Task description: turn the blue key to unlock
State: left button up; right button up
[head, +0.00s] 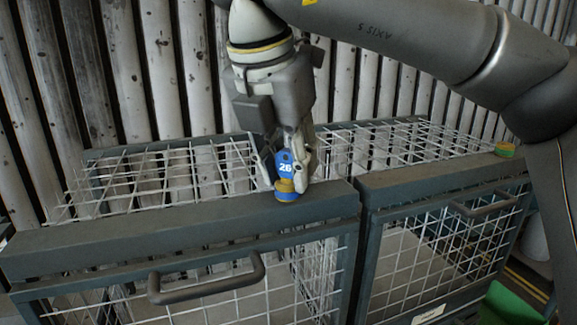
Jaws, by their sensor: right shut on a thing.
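The blue key (285,162) has a white number on its tag and stands upright at a round lock (287,190) with a yellow ring and blue base. The lock sits on the front top beam of the left wire cage (190,220). My right gripper (285,170) points down from above and is shut on the blue key, with a finger on each side of it. How deep the key sits in the lock is hidden. My left gripper is not in view.
A second wire cage (440,180) stands on the right, with a yellow and green round lock (504,149) on its top. Both cages have dark front handles (207,283). A green object (510,303) is at the lower right. Ribbed panels (110,80) rise behind.

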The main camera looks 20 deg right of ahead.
dwell(0.3)
jog(key=m+g+h+p, duration=0.1)
jog(key=m, duration=0.2)
jog(key=shift+r, duration=0.1)
jog(key=shift+m+g+p, duration=0.3)
jog(key=shift+m, duration=0.7)
jog(key=shift+m+g+p, duration=0.4)
jog(key=shift+m+p, duration=0.1)
jog(key=shift+m, duration=0.5)
jog(key=shift+m+g, duration=0.3)
jog(key=shift+m, duration=0.5)
jog(key=o, duration=1.1)
jog(key=shift+c, duration=0.2)
